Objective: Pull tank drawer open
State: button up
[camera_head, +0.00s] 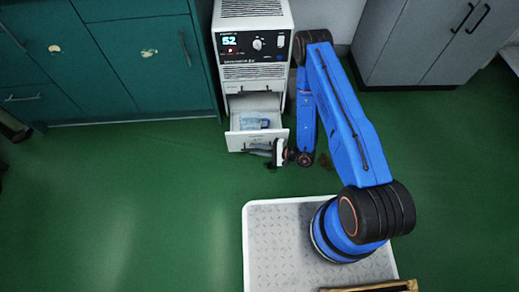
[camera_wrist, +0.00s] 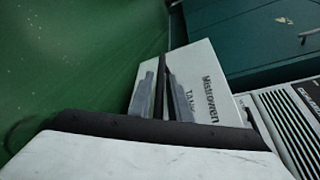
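The tank drawer (camera_head: 241,141) is at the bottom of a white machine (camera_head: 254,10) with a lit "52" display. It stands pulled out toward me, and a clear bluish thing (camera_head: 254,122) shows inside it. My gripper (camera_head: 262,150) is at the drawer's front face, low near the floor. In the wrist view, the fingers of my gripper (camera_wrist: 163,95) lie on either side of a dark upright bar, which looks like the drawer handle (camera_wrist: 164,72). The white drawer front (camera_wrist: 205,75) with printed lettering is just behind them. The exact finger contact is hard to see.
Teal cabinets (camera_head: 150,60) stand left of the machine and grey cabinets (camera_head: 425,40) stand to its right. The green floor (camera_head: 120,200) in front of the drawer and to the left is clear. My grey base plate is close in front.

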jog(key=v, duration=1.7)
jog(key=shift+d, duration=0.15)
jog(key=shift+s+r, duration=0.1)
dwell(0.4)
notch_tip(320, 180, up, 33)
jog(key=n+g+h, duration=0.3)
jog(key=n+g, duration=0.5)
jog(key=n, duration=0.1)
jog(key=s+d+r+t+h, duration=0.2)
jog(key=s+r, duration=0.4)
jog(key=r, duration=0.3)
jog(key=s+d+r+t+h, duration=0.3)
jog(key=s+d+r+h, duration=0.2)
jog(key=r, duration=0.4)
jog(key=s+d+r+n+t+h, duration=0.1)
jog(key=s+d+r+t+h, duration=0.1)
jog(key=s+r, duration=0.5)
notch_tip(320, 180, up, 2)
jog(key=d+h, duration=0.1)
jog(key=h, duration=0.1)
jog(key=shift+d+t+h, duration=0.4)
